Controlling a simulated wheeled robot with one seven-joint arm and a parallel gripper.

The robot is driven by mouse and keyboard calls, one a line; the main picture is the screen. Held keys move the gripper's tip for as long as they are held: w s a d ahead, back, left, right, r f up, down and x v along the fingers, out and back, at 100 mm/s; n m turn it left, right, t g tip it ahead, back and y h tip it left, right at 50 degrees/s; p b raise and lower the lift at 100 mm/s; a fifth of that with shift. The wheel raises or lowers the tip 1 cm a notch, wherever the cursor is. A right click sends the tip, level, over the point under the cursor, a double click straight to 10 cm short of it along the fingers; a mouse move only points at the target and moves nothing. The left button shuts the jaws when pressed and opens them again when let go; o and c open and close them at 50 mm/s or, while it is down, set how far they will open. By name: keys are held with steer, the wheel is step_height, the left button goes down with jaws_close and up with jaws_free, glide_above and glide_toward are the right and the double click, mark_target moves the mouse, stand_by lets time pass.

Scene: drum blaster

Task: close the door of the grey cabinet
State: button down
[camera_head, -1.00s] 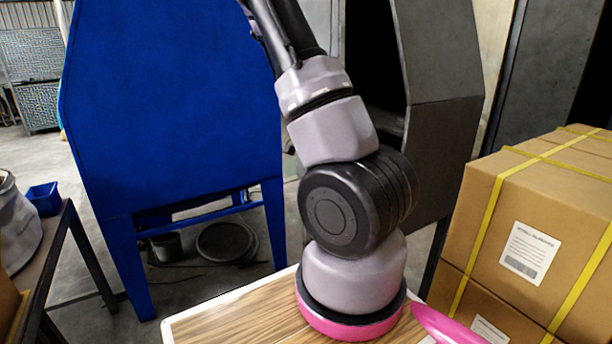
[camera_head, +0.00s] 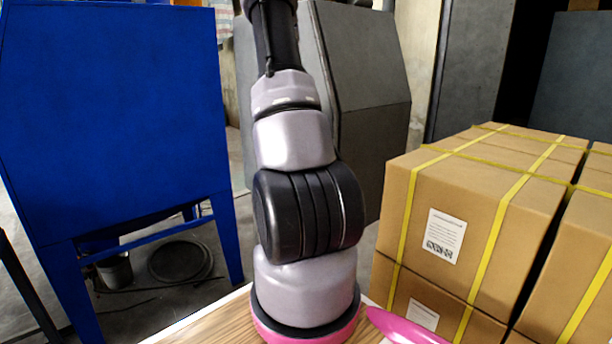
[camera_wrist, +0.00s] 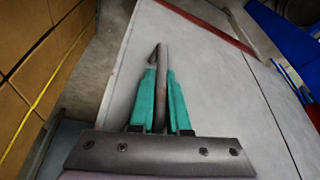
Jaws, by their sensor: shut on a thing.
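The grey cabinet (camera_head: 372,150) stands behind my arm in the head view. My arm hides much of its front, and a dark grey surface shows where its front meets the side. I cannot tell how far the door stands open. In the wrist view, the pale grey door panel (camera_wrist: 225,95) fills the middle. A dark bar handle (camera_wrist: 163,52) stands on it. My gripper (camera_wrist: 161,75) has its teal fingers shut on this handle, one on each side. The gripper is not visible in the head view.
A blue cabinet (camera_head: 110,110) on legs stands at the left. Strapped cardboard boxes (camera_head: 480,190) are stacked close at the right and also show at the left of the wrist view (camera_wrist: 40,60). A bucket (camera_head: 115,270) stands on the floor under the blue cabinet.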

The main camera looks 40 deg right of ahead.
steer(key=shift+d+r, duration=0.1)
steer(key=shift+d, duration=0.5)
steer(key=shift+w, duration=0.1)
steer(key=c, duration=1.2)
jaws_free()
steer(key=shift+d, duration=0.15)
steer(key=shift+o, duration=0.2)
steer(key=v, duration=1)
steer(key=shift+r, duration=0.35)
